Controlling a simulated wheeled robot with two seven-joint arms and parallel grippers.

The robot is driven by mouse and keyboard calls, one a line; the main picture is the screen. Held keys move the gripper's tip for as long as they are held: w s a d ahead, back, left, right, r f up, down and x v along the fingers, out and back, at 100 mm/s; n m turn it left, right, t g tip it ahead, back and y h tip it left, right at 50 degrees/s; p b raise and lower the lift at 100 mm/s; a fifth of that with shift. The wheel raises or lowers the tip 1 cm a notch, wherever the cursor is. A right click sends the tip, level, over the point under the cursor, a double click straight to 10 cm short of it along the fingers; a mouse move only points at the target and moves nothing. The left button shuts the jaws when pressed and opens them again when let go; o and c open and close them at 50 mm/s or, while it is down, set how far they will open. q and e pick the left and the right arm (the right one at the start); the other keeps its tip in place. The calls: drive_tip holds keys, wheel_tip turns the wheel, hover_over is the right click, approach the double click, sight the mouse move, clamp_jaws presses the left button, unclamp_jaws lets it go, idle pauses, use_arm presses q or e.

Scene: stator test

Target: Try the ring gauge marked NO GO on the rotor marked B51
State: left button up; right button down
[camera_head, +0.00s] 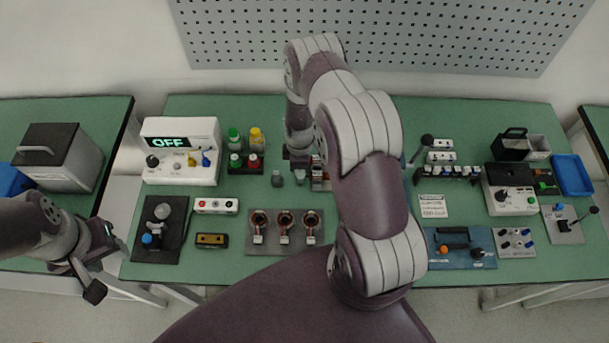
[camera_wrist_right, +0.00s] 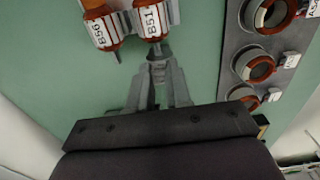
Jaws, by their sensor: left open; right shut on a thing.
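The rotor marked B51 (camera_wrist_right: 152,20), white with red-brown ends, lies at the top of the right wrist view, beside the rotor marked B56 (camera_wrist_right: 102,30). My right gripper (camera_wrist_right: 158,66) is shut on a small dark grey thing, which looks like a ring gauge (camera_wrist_right: 157,50); no marking on it is readable. It is at the near end of B51, and I cannot tell whether it is around the shaft or only against it. Another small grey piece (camera_head: 276,179) stands left of the right gripper in the head view. My left gripper (camera_head: 108,268) is open and empty at the table's left front.
Three stators on a grey plate (camera_head: 271,245) lie in front of the rotors. A meter reading OFF (camera_head: 180,172) and several bottles stand to the left. Switch boxes and a blue tray (camera_head: 572,175) fill the right. My right arm hides the table's middle.

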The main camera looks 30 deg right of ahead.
drive_tip(key=shift+w+a, duration=0.2)
drive_tip(key=shift+a, duration=0.1)
drive_tip(key=shift+w+a, duration=0.1)
drive_tip(key=shift+a, duration=0.15)
idle(0.4)
wheel_tip(320, 180, up, 5)
drive_tip(key=p, duration=0.3)
idle(0.4)
